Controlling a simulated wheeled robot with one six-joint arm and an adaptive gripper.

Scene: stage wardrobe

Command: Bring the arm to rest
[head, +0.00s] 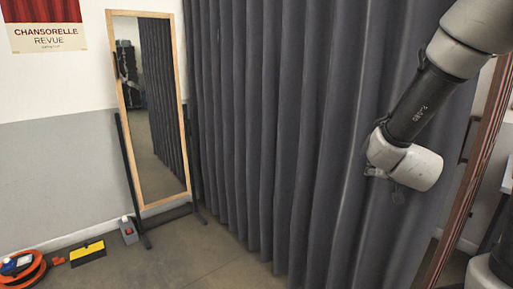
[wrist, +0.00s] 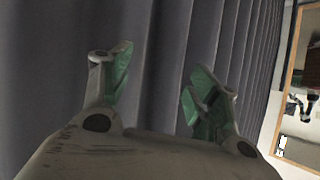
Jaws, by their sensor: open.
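My arm (head: 415,105) reaches down from the upper right in the head view, in front of a grey curtain. My gripper is not visible in the head view. In the wrist view my gripper (wrist: 155,95) shows two green-padded fingers spread apart. It is open, and nothing is between the fingers. The curtain folds fill the background behind them.
A dark grey curtain (head: 270,120) hangs behind my arm. A wood-framed standing mirror (head: 158,110) is on the left. An orange cable reel (head: 22,268), a yellow-and-black item (head: 88,252) and a small grey box (head: 128,232) sit on the floor. The front middle floor is clear.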

